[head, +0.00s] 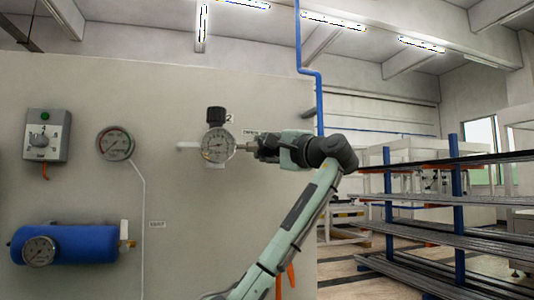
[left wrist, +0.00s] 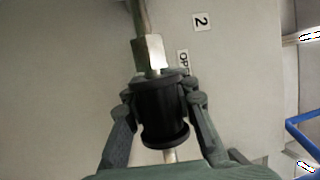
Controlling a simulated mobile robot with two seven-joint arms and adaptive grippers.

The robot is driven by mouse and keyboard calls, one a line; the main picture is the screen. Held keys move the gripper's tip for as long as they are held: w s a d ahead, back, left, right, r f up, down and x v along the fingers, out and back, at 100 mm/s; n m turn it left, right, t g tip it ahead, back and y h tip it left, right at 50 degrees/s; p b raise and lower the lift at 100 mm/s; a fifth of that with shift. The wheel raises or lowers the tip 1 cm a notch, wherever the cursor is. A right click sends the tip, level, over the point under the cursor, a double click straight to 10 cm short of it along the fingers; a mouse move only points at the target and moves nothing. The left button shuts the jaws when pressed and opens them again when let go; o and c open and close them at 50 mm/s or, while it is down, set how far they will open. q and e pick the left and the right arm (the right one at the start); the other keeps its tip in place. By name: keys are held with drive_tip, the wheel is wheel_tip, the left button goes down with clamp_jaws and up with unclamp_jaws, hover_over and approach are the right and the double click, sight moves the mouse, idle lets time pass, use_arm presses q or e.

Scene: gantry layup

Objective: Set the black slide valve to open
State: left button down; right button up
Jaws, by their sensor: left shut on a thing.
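The black slide valve (left wrist: 160,110) shows as a black sleeve with a wider rim in the left wrist view. A metal hex fitting (left wrist: 148,52) joins its far end, and a thin metal stem shows at its near end. My left gripper (left wrist: 162,108) has a finger on each side of the sleeve and is shut on it. In the head view my left gripper (head: 262,148) is at the wall panel, right of a gauge, and largely hides the valve. A label beginning "OP" (left wrist: 183,62) is beside the valve, partly hidden. My right gripper is not in view.
A rack (head: 459,210) stands at right.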

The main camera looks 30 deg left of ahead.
use_arm(q)
drive_tip(key=shift+s+a+f, duration=0.1)
drive_tip(key=c, duration=1.2)
unclamp_jaws()
drive_tip(key=shift+s+a, duration=0.1)
drive_tip(key=shift+s, duration=0.05)
drive_tip(key=shift+d, duration=0.4)
drive_tip(key=v, duration=1.1)
drive_tip(key=shift+s+d, duration=0.1)
drive_tip(key=shift+d, duration=0.05)
